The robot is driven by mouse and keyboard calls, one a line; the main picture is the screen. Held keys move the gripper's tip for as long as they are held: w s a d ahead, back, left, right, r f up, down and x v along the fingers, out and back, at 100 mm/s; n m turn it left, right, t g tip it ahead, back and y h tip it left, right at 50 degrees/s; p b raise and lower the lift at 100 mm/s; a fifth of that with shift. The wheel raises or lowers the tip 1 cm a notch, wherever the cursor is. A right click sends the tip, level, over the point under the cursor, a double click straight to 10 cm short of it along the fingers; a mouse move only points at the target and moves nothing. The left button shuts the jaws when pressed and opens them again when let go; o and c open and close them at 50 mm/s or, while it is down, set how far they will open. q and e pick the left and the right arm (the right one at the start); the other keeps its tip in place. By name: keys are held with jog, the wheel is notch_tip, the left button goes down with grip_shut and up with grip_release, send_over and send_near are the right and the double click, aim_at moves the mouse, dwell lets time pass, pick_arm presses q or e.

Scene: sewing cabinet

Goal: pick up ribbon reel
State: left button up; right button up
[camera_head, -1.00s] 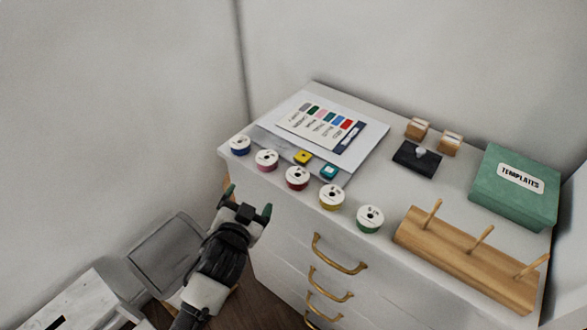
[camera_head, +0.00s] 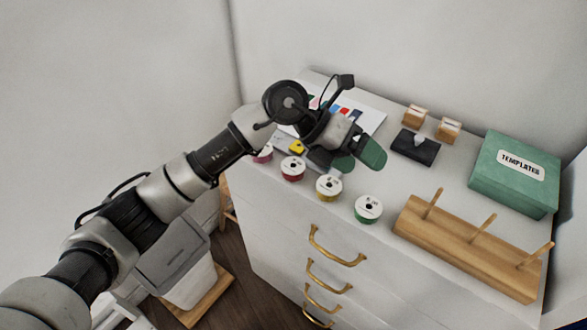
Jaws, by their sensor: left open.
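Ribbon reels stand in a row along the front edge of the cabinet top: a pink reel (camera_head: 263,154) partly behind my arm, a red reel (camera_head: 293,168), a yellow reel (camera_head: 329,187) and a green reel (camera_head: 368,208). The blue reel is hidden by my left arm. My left gripper (camera_head: 358,160) is open and empty, with its green-tipped fingers above the cabinet top, just behind the yellow and green reels. It appears apart from them. My right gripper is not in view.
A wooden peg rack (camera_head: 465,246) stands at the front right of the white cabinet (camera_head: 290,235). The green templates box (camera_head: 515,172), a black box (camera_head: 415,147) and two small wooden blocks (camera_head: 448,129) are behind. A yellow spool (camera_head: 297,146) and a colour card lie partly behind my arm.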

pick_arm(q)
jog(key=w+a+t+y, duration=0.2)
jog(key=w+a+y, duration=0.3)
jog(key=a+y, duration=0.1)
jog(key=t+y, duration=0.1)
jog(key=y, duration=0.3)
send_over(293, 166)
jog(key=shift+s+a+r+n+y, duration=0.15)
jog(key=shift+a+n+y, duration=0.15)
jog(key=shift+n, duration=0.1)
notch_tip(293, 166, down, 4)
jog(key=shift+f+p, duration=0.25)
jog(key=shift+p, duration=0.2)
jog(key=f, duration=0.1)
jog(key=f+p, duration=0.1)
jog(key=f, duration=0.2)
jog(key=shift+s+d+f+p, duration=0.25)
jog(key=shift+d+f+p, duration=0.1)
jog(key=shift+f+p, duration=0.05)
jog(key=shift+f, duration=0.3)
jog(key=shift+c, duration=0.4)
jog(key=c, duration=0.9)
